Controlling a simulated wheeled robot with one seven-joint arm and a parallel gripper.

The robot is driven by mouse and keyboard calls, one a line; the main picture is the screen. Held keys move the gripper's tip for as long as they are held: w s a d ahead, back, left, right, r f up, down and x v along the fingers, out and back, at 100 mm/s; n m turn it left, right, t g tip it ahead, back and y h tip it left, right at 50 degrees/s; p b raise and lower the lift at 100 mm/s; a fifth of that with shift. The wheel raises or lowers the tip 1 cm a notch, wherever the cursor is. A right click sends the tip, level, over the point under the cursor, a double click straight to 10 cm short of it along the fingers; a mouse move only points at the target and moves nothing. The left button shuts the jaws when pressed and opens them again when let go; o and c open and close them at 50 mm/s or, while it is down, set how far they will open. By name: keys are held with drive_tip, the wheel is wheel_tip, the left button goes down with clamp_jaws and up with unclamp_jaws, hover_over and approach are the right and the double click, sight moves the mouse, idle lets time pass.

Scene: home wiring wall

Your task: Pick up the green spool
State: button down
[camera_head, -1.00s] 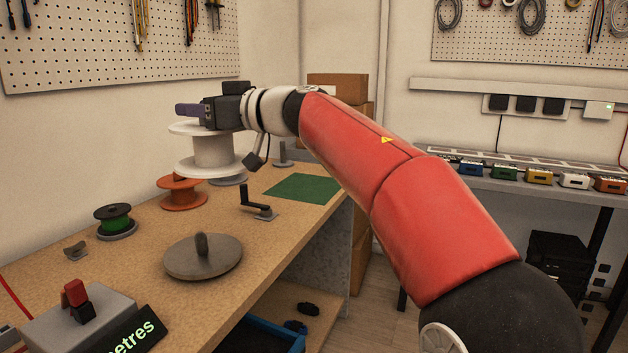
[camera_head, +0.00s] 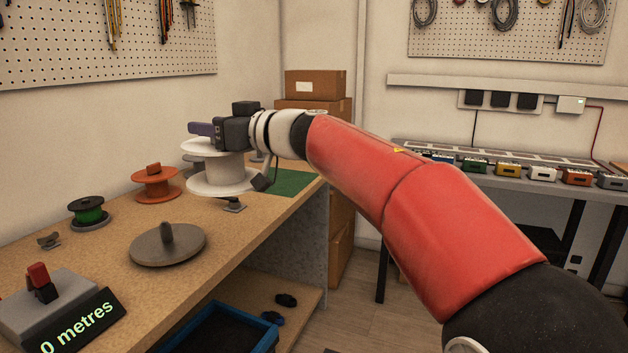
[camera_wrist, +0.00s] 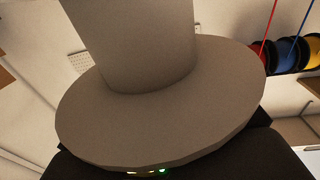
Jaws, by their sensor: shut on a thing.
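The green spool (camera_head: 90,214) stands upright on a grey round base on the workbench at the left in the head view. My gripper (camera_head: 200,131) is to its right and farther back, above the bench. It is shut on a large white empty spool (camera_head: 225,174), held upright by its top and apparently clear of the bench. The gripper hides part of the spool's top. In the wrist view, the spool's broad flange (camera_wrist: 160,125) and core fill most of the picture.
On the bench (camera_head: 110,290) are an orange spool (camera_head: 155,187), a grey disc with a peg (camera_head: 168,247) and a metre counter (camera_head: 75,325). In the wrist view, red, blue and yellow spools (camera_wrist: 286,56) hang at upper right.

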drive_tip(key=w+d+f+m+t+h, duration=0.2)
drive_tip(key=d+f+m+t+h, duration=0.1)
drive_tip(key=d+f, duration=0.8)
drive_tip(key=w+d+f+m+t+h, duration=0.3)
drive_tip(key=d+f+m+h, duration=0.2)
drive_tip(key=d+f, duration=0.6)
drive_tip(key=w+d+f+m+t+h, duration=0.2)
drive_tip(key=d+f+h, duration=0.5)
drive_tip(key=f, duration=1.4)
drive_tip(key=d+m+t, duration=0.1)
drive_tip(key=d+m, duration=0.1)
drive_tip(key=d, duration=0.2)
drive_tip(key=shift+w+f+t+h, duration=0.2)
drive_tip(key=shift+f+t+h, duration=0.1)
drive_tip(key=shift+f+h, duration=0.1)
drive_tip(key=shift+r, duration=0.1)
